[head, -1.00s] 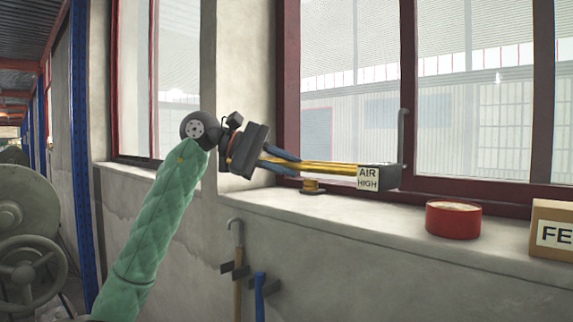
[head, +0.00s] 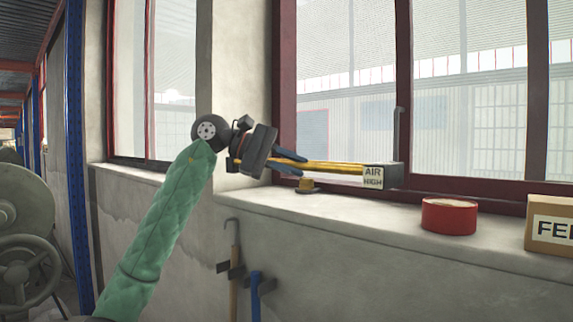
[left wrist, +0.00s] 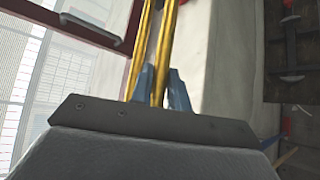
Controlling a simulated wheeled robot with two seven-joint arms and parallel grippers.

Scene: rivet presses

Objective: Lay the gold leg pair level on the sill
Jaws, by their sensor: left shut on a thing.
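The gold leg pair (head: 335,168) is two slim gold bars with a dark end block bearing a white "AIR HIGH" label (head: 373,177). My left gripper (head: 297,163) is shut on the bars near their left end, with blue fingers. In the head view the pair runs nearly level, dipping slightly to the right, over the window sill (head: 350,222). I cannot tell whether the end block touches the sill. In the left wrist view the gold bars (left wrist: 160,45) run out between the blue fingers (left wrist: 160,85), beside the pale sill (left wrist: 225,60). My right gripper is not in view.
A small brass piece (head: 306,187) stands on the sill below the gripper. A red tape roll (head: 449,217) and a cardboard box (head: 552,226) sit further right. A window handle (head: 398,135) rises behind the end block. Tools hang on the wall below.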

